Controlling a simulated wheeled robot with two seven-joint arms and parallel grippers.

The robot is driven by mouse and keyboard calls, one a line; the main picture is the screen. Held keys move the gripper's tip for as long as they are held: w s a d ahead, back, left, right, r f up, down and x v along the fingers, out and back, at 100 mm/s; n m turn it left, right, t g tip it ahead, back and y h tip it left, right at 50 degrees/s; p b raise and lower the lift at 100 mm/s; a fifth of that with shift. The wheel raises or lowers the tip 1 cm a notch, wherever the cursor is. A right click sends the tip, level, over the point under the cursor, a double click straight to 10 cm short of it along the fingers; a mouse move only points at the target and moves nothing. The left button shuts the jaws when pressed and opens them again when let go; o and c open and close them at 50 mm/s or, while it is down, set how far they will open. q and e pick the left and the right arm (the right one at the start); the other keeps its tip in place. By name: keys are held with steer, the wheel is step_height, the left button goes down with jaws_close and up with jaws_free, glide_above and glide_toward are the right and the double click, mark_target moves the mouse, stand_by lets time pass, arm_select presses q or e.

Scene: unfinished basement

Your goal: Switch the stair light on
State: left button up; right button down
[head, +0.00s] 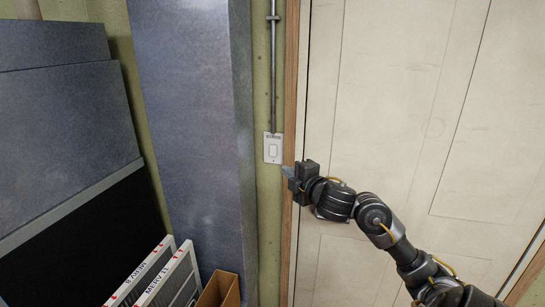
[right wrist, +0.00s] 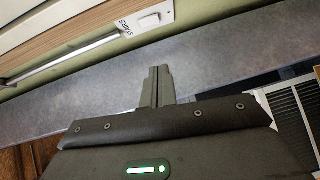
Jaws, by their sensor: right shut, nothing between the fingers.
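The stair light switch (head: 272,150) is a pale wall plate with a white rocker and a label at its top that seems to read "STAIRS". It is on the narrow green wall strip left of the door. It also shows in the right wrist view (right wrist: 149,20), beyond the fingertips and near the top edge. My right gripper (head: 287,171) is shut and empty, just below and right of the plate; its closed fingers (right wrist: 158,72) appear apart from the switch. I cannot tell the rocker's position. My left gripper is not in view.
A grey metal duct (head: 195,120) stands close left of the switch. A conduit (head: 273,70) runs up from the plate. A pale panelled door (head: 390,100) with a wooden frame is on the right. Filters (head: 160,275) and a cardboard box (head: 222,291) are low down at left.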

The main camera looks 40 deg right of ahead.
steer(key=shift+s+d, duration=0.15)
steer(key=shift+d, duration=0.05)
steer(key=p, duration=0.1)
glide_toward(270, 154)
steer(key=w+a, duration=0.2)
steer(key=w, duration=0.2)
steer(key=d, duration=0.1)
steer(key=w+d+p, duration=0.1)
steer(key=d, duration=0.1)
steer(key=shift+w+f+p, duration=0.15)
steer(key=shift+w+p, duration=0.1)
steer(key=shift+p, duration=0.1)
steer(key=shift+w+f, duration=0.1)
steer(key=shift+w, duration=0.05)
